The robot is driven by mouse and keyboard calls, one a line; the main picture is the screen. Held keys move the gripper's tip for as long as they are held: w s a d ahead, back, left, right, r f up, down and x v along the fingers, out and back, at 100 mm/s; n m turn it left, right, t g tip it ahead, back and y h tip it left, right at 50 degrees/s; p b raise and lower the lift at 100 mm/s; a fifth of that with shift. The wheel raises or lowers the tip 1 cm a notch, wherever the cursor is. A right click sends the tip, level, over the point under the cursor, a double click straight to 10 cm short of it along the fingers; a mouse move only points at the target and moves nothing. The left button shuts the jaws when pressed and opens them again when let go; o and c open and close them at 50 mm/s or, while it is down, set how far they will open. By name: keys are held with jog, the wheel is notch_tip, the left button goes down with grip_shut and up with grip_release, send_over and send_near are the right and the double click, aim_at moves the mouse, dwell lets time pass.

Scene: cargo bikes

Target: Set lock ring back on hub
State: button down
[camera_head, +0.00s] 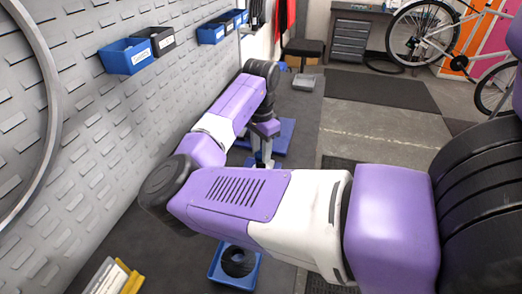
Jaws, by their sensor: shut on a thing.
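My gripper (263,150) points down at the far end of my purple and white arm, over a blue mat or tray (284,135) on the dark bench. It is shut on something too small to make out. A grey upright piece shows right below the fingers, and I cannot tell whether it is the hub or its stand. I cannot pick out the lock ring. A second blue tray (214,276) lies near the front with a round black thing (238,262) in it, partly hidden by my arm.
A grey slotted panel wall (100,120) with blue bins (127,56) runs along the left. Yellow and white items (118,278) lie at the front left. A small grey tray (305,82) sits farther back. A bicycle (440,45) and grey drawers (350,38) stand beyond open floor.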

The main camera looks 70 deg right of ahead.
aim_at(261, 154)
jog(key=shift+f, duration=0.35)
dwell(0.4)
jog(key=c, duration=0.9)
grip_release()
jog(key=shift+o, duration=0.2)
jog(key=shift+r+b, duration=0.6)
jog(key=shift+r, duration=3.3)
